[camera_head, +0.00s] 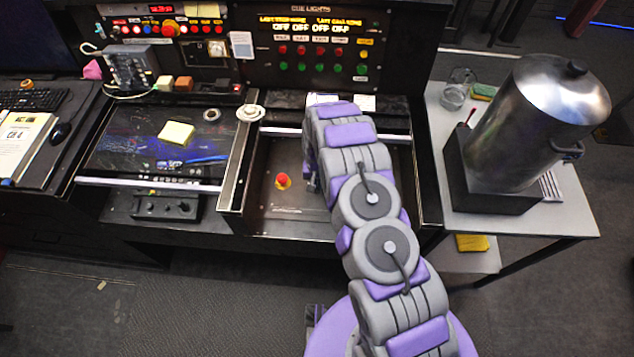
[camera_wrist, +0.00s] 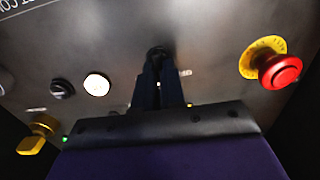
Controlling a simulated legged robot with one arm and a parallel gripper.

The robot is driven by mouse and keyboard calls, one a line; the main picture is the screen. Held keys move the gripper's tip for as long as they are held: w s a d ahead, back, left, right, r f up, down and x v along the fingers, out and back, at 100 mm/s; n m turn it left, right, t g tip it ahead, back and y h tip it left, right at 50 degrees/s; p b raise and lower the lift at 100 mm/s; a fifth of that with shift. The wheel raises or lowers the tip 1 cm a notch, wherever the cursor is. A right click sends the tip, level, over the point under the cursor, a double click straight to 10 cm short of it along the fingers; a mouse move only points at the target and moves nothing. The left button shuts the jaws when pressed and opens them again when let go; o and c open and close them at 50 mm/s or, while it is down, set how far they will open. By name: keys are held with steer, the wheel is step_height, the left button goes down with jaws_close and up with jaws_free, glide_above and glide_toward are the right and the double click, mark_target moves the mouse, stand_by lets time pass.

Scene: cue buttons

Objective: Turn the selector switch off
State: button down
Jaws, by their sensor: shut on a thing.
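My gripper (camera_wrist: 159,70) points at the grey metal panel (camera_wrist: 215,50) in the wrist view. Its two dark fingers are close together and shut on a small black knob (camera_wrist: 157,51), which looks like the selector switch. The fingers hide most of the knob, so its angle cannot be told. In the head view my arm covers the gripper and the knob. The panel (camera_head: 268,210) shows there as a recessed desk surface left of my arm.
A red emergency button (camera_wrist: 281,70) on a yellow base is right of my gripper. It also shows in the head view (camera_head: 283,181). A white button (camera_wrist: 97,84), another black knob (camera_wrist: 62,88) and a yellow control (camera_wrist: 38,133) are to the left. A metal urn (camera_head: 535,120) stands far right.

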steer(key=n+b, duration=0.1)
steer(key=n, duration=0.2)
steer(key=shift+a+r+n, duration=0.1)
steer(key=shift+n, duration=0.3)
steer(key=n+p, duration=0.1)
steer(key=n, duration=0.3)
steer(key=shift+a+n, duration=0.15)
steer(key=shift+n, duration=0.25)
steer(key=c, duration=1.2)
jaws_free()
steer(key=shift+r, duration=0.1)
step_height(320, 180, up, 17)
steer(key=shift+a+p, duration=0.1)
steer(key=shift+p, duration=0.75)
